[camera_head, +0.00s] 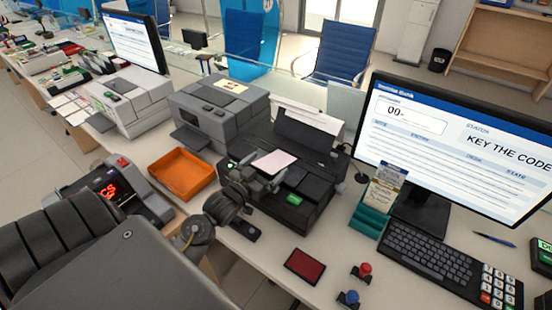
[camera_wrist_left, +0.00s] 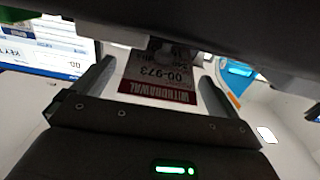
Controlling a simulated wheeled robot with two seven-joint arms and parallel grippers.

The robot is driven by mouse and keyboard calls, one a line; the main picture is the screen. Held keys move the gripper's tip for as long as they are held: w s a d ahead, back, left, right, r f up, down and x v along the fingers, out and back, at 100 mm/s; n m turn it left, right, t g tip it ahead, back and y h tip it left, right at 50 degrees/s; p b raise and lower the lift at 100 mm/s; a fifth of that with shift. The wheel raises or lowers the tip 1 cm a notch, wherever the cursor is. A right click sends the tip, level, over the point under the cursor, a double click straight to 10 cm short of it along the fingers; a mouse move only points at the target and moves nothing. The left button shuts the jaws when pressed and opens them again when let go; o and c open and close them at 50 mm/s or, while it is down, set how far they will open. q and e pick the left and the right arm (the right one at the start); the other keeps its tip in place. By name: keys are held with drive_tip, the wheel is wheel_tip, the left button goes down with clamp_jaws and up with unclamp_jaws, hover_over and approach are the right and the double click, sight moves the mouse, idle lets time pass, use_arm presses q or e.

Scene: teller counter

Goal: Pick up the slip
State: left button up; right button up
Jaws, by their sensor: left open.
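The slip (camera_wrist_left: 158,84) shows in the left wrist view as a paper with a dark red band reading WITHDRAWAL and the number 00-973, upside down there. A pale paper (camera_head: 274,161), apparently this slip, shows in the head view at the black printer (camera_head: 312,165). My left gripper (camera_head: 254,177) is at the front of this printer, its fingers apart. In the left wrist view the slip appears between the two fingers (camera_wrist_left: 155,92); I cannot tell whether either touches it. One end of the slip is hidden by a dark body. My right gripper is not in view.
An orange tray (camera_head: 181,175) and a grey printer (camera_head: 220,110) stand left of the black printer. A dark red pad (camera_head: 305,266), red and blue stamps, a teal card holder (camera_head: 371,217), keyboard (camera_head: 428,255) and monitor (camera_head: 455,150) are to the right.

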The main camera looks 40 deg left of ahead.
use_arm(q)
drive_tip(key=shift+w, duration=0.75)
drive_tip(key=shift+s, duration=0.1)
drive_tip(key=shift+c, duration=0.5)
drive_tip(key=c, duration=1)
drive_tip(key=shift+r, duration=0.45)
drive_tip(key=r, duration=0.1)
drive_tip(key=r+b, duration=0.1)
drive_tip(key=r, duration=0.1)
drive_tip(key=shift+s+d, duration=0.1)
drive_tip(key=shift+s, duration=0.25)
drive_tip(key=s+d+r+p, duration=0.1)
drive_tip(key=s+r, duration=0.2)
drive_tip(key=s, duration=0.1)
drive_tip(key=s+d+r+p, duration=0.1)
drive_tip(key=s+r+p, duration=0.1)
drive_tip(key=s+r, duration=0.1)
drive_tip(key=s+d+r+p, duration=0.1)
drive_tip(key=s+r+p, duration=0.1)
drive_tip(key=s, duration=0.3)
drive_tip(key=shift+s+d+r, duration=0.25)
drive_tip(key=shift+s+r, duration=0.15)
drive_tip(key=shift+r, duration=0.15)
